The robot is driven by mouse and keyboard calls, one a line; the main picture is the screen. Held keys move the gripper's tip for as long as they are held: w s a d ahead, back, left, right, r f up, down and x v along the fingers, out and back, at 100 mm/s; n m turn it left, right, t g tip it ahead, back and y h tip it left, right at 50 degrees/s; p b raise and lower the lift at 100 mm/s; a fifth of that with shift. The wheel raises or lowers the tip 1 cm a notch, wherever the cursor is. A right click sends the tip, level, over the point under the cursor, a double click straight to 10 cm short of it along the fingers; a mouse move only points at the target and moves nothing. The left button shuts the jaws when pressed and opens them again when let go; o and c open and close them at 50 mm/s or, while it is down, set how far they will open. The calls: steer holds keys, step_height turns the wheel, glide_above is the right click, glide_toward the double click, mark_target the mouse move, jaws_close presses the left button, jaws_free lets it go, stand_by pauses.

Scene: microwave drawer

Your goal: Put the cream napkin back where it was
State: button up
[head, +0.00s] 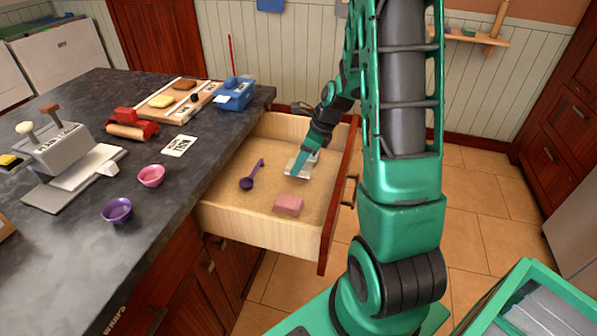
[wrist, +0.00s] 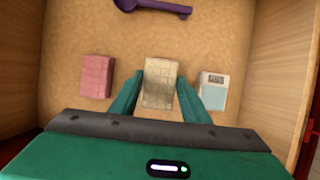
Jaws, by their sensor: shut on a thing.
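The cream napkin (wrist: 160,82) is a folded, pale beige block in the open wooden drawer (head: 265,228). In the wrist view it sits between the two fingers of my gripper (wrist: 162,95), which is shut on it. In the head view my gripper (head: 299,168) reaches down into the drawer, and its fingers partly hide what lies there. The napkin is low, at or close to the drawer floor; I cannot tell whether it touches.
In the drawer, a pink folded block (wrist: 96,76) lies left of the napkin in the wrist view and a white-and-blue packet (wrist: 213,92) lies right. A purple spoon (head: 251,175) lies further in. The dark counter (head: 75,270) holds bowls and boxes.

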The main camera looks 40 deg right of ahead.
steer(key=shift+f, duration=2)
steer(key=shift+f, duration=0.15)
steer(key=o, duration=1)
steer(key=v, duration=1.2)
steer(key=s+a+r+n+g+h, duration=0.1)
steer(key=s+a+r+n, duration=0.1)
steer(key=s+n, duration=0.5)
steer(key=s+a+r+n+g, duration=0.1)
steer(key=s+r+n, duration=0.3)
steer(key=s+n, duration=0.3)
steer(key=s+a+r+n+g+h, duration=0.1)
steer(key=s+a+r+n, duration=0.1)
steer(key=s+n, duration=0.6)
steer(key=shift+s+a+r+g+h, duration=0.2)
steer(key=shift+s+r, duration=0.15)
steer(key=shift+s, duration=0.35)
steer(key=shift+s+a+r+g+h, duration=0.1)
steer(key=shift+s+a+r+g, duration=0.15)
steer(key=shift+s, duration=0.4)
